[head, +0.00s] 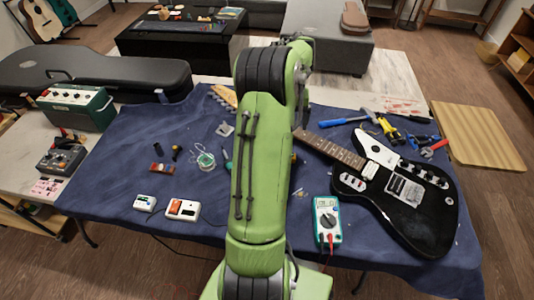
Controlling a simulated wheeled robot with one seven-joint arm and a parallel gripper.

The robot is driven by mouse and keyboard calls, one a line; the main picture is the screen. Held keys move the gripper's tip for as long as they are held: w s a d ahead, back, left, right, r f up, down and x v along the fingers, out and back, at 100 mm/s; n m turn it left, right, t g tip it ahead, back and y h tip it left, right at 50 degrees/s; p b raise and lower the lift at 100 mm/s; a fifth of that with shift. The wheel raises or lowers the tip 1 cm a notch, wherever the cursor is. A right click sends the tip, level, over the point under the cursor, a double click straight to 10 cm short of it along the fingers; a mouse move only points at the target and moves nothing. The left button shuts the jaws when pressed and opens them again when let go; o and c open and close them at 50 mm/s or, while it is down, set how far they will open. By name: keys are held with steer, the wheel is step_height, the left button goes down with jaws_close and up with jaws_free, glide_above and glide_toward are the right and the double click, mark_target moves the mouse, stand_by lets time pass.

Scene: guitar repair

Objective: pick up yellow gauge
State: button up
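I cannot single out a yellow gauge for certain. A yellow-handled tool (388,128) lies among other tools at the right back of the blue-covered table (120,170), beyond the black guitar. A tan-yellow flat piece (225,97) lies at the table's back edge, partly hidden behind my green arm. A teal and white multimeter (327,219) with red leads lies near the front edge, right of my arm. My arm runs up the middle of the view and hides part of the table. My gripper does not show.
A black electric guitar (425,215) fills the table's right side. Bare cloth shows at the left.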

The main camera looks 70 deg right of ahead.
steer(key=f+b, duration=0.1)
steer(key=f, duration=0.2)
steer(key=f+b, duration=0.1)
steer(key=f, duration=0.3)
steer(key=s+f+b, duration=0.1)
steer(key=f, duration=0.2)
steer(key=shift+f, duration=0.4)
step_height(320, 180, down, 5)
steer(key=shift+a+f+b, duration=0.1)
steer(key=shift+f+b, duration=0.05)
steer(key=shift+b, duration=0.85)
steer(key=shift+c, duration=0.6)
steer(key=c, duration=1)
